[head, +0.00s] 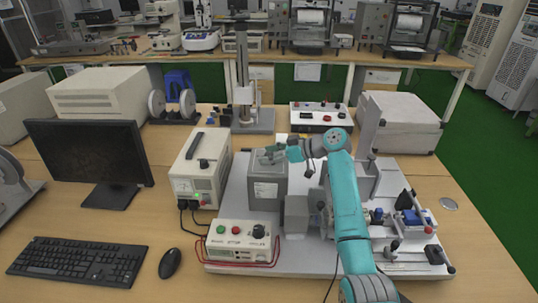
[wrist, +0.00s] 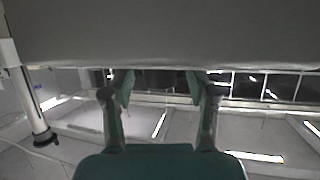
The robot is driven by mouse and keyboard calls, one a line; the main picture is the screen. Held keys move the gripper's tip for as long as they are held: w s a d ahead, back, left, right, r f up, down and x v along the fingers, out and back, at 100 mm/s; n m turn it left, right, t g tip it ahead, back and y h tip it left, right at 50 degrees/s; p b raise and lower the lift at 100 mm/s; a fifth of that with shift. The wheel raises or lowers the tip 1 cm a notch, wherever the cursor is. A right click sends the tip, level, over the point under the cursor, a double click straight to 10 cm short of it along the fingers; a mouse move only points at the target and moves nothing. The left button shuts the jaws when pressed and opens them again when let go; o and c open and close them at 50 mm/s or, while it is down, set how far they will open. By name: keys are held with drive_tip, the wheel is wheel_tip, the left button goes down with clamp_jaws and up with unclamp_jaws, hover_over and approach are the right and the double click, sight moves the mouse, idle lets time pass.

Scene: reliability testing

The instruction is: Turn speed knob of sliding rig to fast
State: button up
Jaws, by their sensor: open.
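A white control box (head: 240,245) at the front of the rig's pale base plate (head: 315,262) has a green button, a red button, a small display and a black knob (head: 259,231) at its right. The knob's setting is too small to read. My gripper (head: 262,158) is at the end of my teal arm, over or beside the top of a grey box (head: 267,192), behind the control box and apart from the knob. In the wrist view, the two fingers of my gripper (wrist: 162,88) stand apart with nothing between them. The knob does not show there.
A power supply (head: 195,180) with a dial stands left of the grey box. Red wires run by the control box. A monitor (head: 88,155), keyboard (head: 78,262) and mouse (head: 170,263) are at left. Clamps and a blue-topped fixture (head: 412,218) are at right.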

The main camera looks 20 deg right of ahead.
drive_tip(key=shift+c, duration=0.3)
clamp_jaws()
drive_tip(key=m+t+h, duration=0.2)
drive_tip(key=shift+a+m+t, duration=0.1)
drive_tip(key=shift+m+t, duration=0.2)
drive_tip(key=shift+m, duration=0.1)
drive_tip(key=m+t+h, duration=0.2)
drive_tip(key=m+h, duration=0.1)
drive_tip(key=shift+m+h, duration=0.4)
drive_tip(key=m+t+h, duration=0.1)
drive_tip(key=m+h, duration=0.4)
drive_tip(key=h, duration=0.1)
drive_tip(key=shift+m+h, duration=0.3)
